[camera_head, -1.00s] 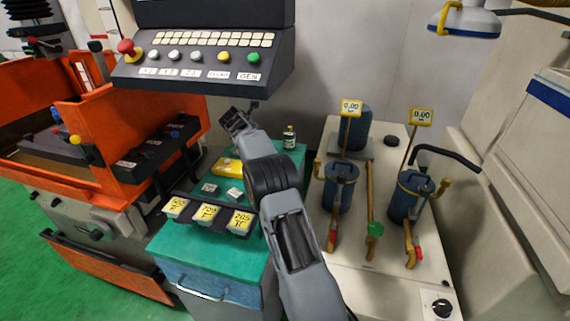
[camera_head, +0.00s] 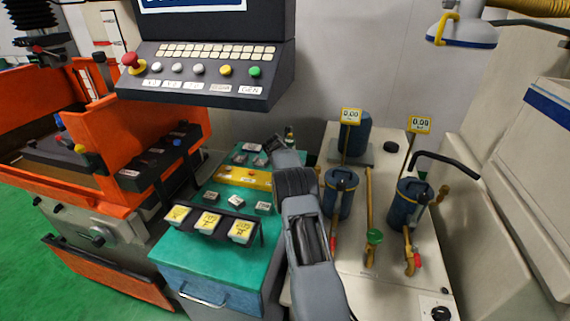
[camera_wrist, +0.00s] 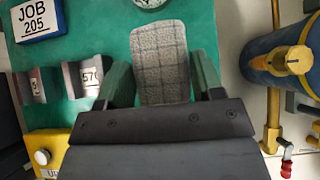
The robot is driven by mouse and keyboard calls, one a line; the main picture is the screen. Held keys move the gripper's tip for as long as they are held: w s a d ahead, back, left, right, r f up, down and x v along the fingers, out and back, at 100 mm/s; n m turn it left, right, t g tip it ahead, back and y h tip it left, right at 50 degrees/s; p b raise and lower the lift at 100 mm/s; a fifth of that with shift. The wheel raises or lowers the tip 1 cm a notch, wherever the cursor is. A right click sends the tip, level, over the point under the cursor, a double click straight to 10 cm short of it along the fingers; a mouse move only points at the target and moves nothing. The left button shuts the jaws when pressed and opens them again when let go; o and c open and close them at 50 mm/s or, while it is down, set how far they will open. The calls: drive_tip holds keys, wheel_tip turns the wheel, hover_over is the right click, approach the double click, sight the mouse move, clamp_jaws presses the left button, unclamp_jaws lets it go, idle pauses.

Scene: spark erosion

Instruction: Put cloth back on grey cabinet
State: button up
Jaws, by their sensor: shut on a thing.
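A grey checked cloth (camera_wrist: 160,55) shows in the wrist view between the two fingers of my gripper (camera_wrist: 162,78). The gripper is shut on it. The cloth is over the right part of a teal cabinet top (camera_head: 213,257); I cannot tell whether it touches the top. A pale grey-beige cabinet (camera_head: 385,285) carrying blue canisters stands right of the teal one.
A yellow panel (camera_head: 243,178), small labelled blocks (camera_head: 236,200) and a tag rack (camera_head: 208,222) occupy the teal top. A blue canister (camera_wrist: 285,58) with brass pipework is close on the gripper's right. The control console (camera_head: 205,75) overhangs behind.

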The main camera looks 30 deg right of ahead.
drive_tip(key=f, duration=0.3)
drive_tip(key=shift+s+d+f+p, duration=0.1)
drive_tip(key=shift+d+p, duration=0.2)
drive_tip(key=shift+p, duration=0.05)
drive_tip(key=shift+f, duration=0.3)
drive_tip(key=shift+f, duration=0.15)
drive_tip(key=o, duration=1)
